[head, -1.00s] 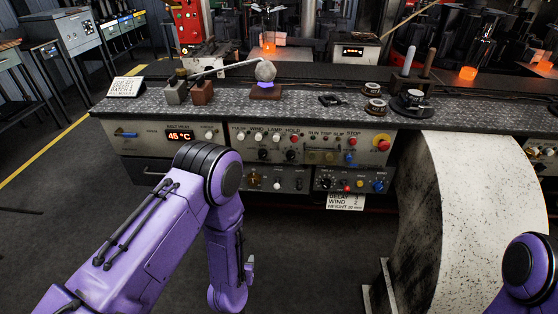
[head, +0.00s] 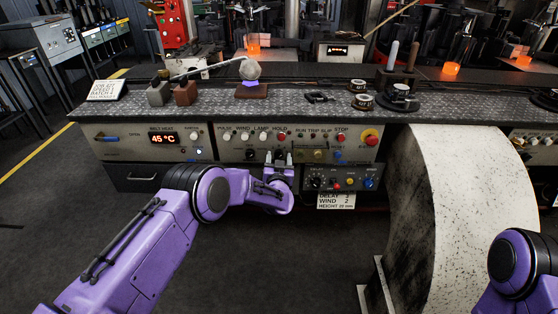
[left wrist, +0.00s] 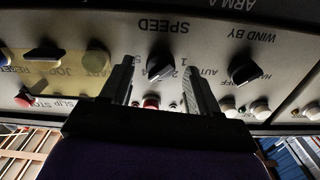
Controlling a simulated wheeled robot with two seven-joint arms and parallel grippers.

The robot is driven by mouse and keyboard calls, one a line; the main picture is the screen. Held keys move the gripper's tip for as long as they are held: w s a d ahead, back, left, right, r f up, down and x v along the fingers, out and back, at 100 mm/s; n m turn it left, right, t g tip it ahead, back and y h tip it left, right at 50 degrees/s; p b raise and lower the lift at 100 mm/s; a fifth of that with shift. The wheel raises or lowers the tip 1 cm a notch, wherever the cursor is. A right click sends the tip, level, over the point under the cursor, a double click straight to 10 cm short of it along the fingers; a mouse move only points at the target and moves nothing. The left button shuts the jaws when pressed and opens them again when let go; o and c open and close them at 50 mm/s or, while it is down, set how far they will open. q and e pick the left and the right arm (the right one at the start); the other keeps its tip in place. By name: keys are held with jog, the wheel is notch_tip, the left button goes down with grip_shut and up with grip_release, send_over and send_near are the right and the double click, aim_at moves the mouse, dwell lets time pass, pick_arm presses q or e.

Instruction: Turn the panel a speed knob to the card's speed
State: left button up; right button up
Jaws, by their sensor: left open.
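The speed knob (left wrist: 160,67) is black, under the upside-down word SPEED in the left wrist view, with small numbers around it. Its exact setting is too unclear to read. My left gripper (left wrist: 157,74) is open, with one finger on each side of the knob in that view; I cannot tell whether they touch it. In the head view my left gripper (head: 281,158) is at the front panel (head: 228,145) and hides the knob. A white card (head: 105,90) on the bench's left end has a SPEED line, its number too small to read. My right gripper is out of view.
The black wind-by knob (left wrist: 243,69) is beside the speed knob. A blue reset button (head: 337,156) and a red stop button (head: 370,137) are to the right. A lower panel (head: 343,178) has a second card (head: 336,201) under it.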

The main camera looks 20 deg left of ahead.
pick_arm(q)
jog(key=shift+w, duration=0.1)
jog(key=c, duration=1)
jog(key=shift+c, duration=0.2)
